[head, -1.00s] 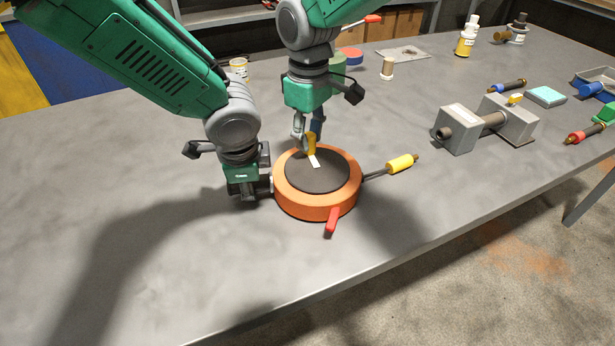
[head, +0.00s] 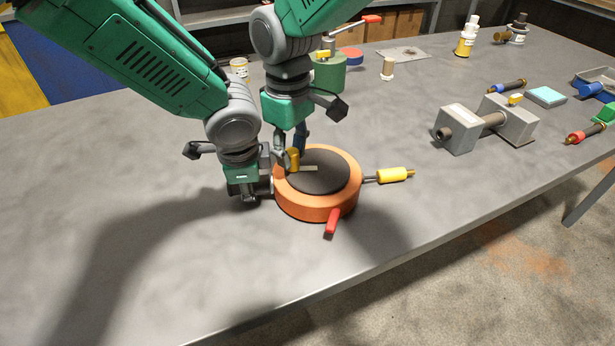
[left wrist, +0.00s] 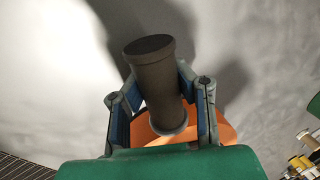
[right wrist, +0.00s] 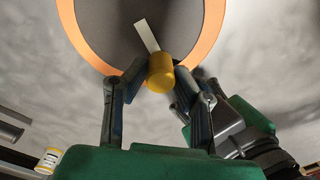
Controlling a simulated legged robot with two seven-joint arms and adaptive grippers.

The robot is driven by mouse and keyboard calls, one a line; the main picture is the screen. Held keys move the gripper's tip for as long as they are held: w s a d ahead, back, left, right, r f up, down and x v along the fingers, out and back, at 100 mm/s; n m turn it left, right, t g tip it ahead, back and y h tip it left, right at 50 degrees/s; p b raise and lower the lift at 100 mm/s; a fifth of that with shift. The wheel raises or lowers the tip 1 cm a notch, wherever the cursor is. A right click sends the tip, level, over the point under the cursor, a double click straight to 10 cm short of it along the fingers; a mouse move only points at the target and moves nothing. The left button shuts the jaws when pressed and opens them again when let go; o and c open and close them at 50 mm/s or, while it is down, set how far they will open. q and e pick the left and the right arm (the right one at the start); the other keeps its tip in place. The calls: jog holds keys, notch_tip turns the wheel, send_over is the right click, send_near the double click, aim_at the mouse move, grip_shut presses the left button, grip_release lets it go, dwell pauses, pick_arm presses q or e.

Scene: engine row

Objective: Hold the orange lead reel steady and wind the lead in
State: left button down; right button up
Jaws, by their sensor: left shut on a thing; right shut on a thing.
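The orange lead reel (head: 318,205) lies flat on the grey table, with a dark round top and a pale strip (head: 308,168) on it. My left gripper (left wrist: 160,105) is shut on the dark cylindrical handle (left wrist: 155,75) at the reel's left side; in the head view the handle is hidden. My right gripper (right wrist: 155,82) is shut on the yellow crank knob (right wrist: 160,73), which stands near the left edge of the reel's top in the head view (head: 292,160). The lead's yellow plug (head: 392,175) sticks out a short way right of the reel. A red lever (head: 331,222) juts from the front.
A grey block fixture (head: 456,128) stands to the right, with a blue-and-black plug (head: 507,86) and a red one (head: 587,133) beyond. The table in front and left is clear.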

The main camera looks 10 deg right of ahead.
pick_arm(q)
jog(key=shift+w, duration=0.1)
pick_arm(e)
jog(key=o, duration=0.9)
pick_arm(q)
jog(key=shift+r, duration=0.1)
pick_arm(e)
jog(key=shift+r, duration=3.5)
pick_arm(q)
jog(key=c, duration=1.3)
grip_release()
